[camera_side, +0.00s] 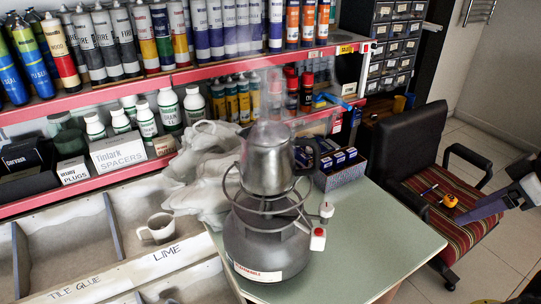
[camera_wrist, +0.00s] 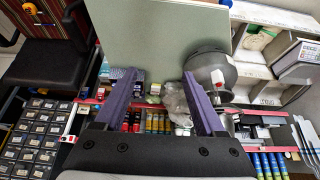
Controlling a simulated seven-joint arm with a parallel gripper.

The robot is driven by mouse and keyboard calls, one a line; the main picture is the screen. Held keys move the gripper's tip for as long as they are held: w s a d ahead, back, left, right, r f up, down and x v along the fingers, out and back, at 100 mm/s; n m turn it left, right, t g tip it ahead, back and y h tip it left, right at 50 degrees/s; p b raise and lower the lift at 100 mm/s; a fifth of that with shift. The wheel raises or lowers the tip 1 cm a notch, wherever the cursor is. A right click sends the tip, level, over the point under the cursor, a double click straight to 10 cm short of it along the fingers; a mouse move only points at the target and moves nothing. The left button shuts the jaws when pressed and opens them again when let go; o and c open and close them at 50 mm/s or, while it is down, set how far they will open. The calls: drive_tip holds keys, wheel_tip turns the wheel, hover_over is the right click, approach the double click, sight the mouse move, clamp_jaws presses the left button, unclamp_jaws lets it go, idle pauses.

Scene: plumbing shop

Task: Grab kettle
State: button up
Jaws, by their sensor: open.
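A grey metal kettle (camera_side: 270,160) with a dark handle on its right sits upright on a ring stand above a squat grey gas bottle (camera_side: 265,245). The bottle stands on a pale green table (camera_side: 375,230). In the wrist view the gas bottle (camera_wrist: 208,68) is right of centre; the kettle is hard to make out, mostly hidden behind the right finger. My gripper (camera_side: 480,208) shows its purple fingers at the right edge of the side view, well apart from the kettle. In the wrist view my gripper (camera_wrist: 157,74) is open, with nothing between the fingers.
A grey crumpled cloth or bag (camera_side: 205,165) lies left of the kettle. A box of small blue packs (camera_side: 340,172) is right behind it. Shelves of bottles (camera_side: 150,70) rise behind. A black chair (camera_side: 405,145) stands right. The table's right part is clear.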

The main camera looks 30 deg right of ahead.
drive_tip(key=c, duration=0.3)
